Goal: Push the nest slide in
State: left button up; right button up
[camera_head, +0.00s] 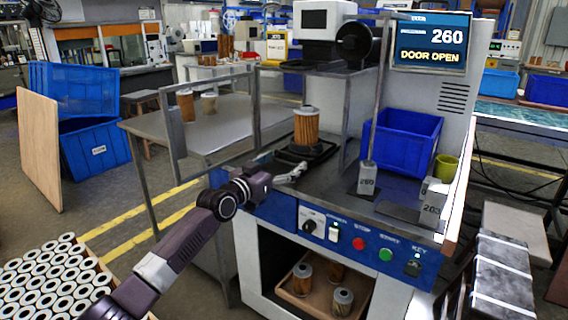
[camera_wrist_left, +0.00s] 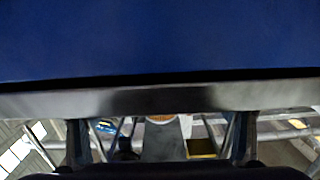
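The nest slide (camera_head: 286,159) is a dark plate on the machine's worktop. A filter cartridge (camera_head: 307,128) with an orange pleated body and grey ends stands upright on it. My left gripper (camera_head: 296,172) is at the worktop's front edge, just in front of the slide; I cannot tell whether they touch. In the left wrist view its two fingers (camera_wrist_left: 160,140) are well apart with nothing held between them. A blue panel and a grey edge fill the upper part of that view. My right gripper is not in view.
The door frame (camera_head: 213,125) stands open at the left. The display (camera_head: 431,41) reads 260 and DOOR OPEN. Buttons (camera_head: 358,243) line the front panel.

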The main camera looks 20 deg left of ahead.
pick_arm(q)
jog(key=shift+s, duration=0.5)
jog(key=v, duration=1.1)
jog(key=shift+a, duration=0.15)
